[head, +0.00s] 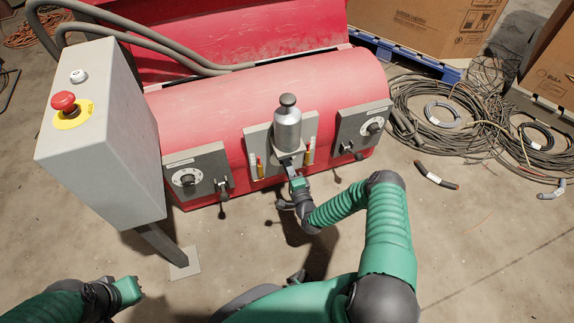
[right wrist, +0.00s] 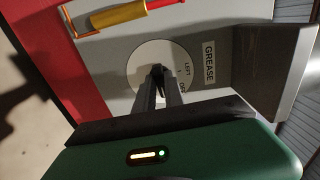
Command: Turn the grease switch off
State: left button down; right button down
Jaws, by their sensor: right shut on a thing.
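The grease switch shows in the right wrist view as a round pale dial (right wrist: 142,58) with the word LEFT on it. Beside it is a plate labelled GREASE (right wrist: 208,62). The fingertips of my right gripper (right wrist: 161,76) are shut on the switch's knob at the dial's middle and hide most of it, so its setting cannot be read. In the head view my right gripper (head: 291,170) is at the panel just below the silver grease canister (head: 287,128). My left gripper (head: 128,290) is at the bottom left, away from the machine; its jaws are unclear.
The red machine (head: 215,110) carries a dial box on the left (head: 197,172) and another on the right (head: 362,128). A grey control box (head: 100,130) has a red emergency button (head: 64,101). Cable coils (head: 440,113) lie at right. Red and yellow-handled parts flank the canister.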

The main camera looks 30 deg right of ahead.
jog(key=shift+f+n, duration=0.1)
jog(key=shift+n, duration=0.2)
jog(key=n+p, duration=0.3)
jog(key=n, duration=0.5)
jog(key=shift+s+a+f+p, duration=0.1)
jog(key=shift+p, duration=0.3)
jog(key=shift+n, duration=0.3)
jog(key=c, duration=1.4)
grip_release()
jog(key=shift+f, duration=0.1)
jog(key=shift+c, duration=0.2)
jog(key=shift+r, duration=0.2)
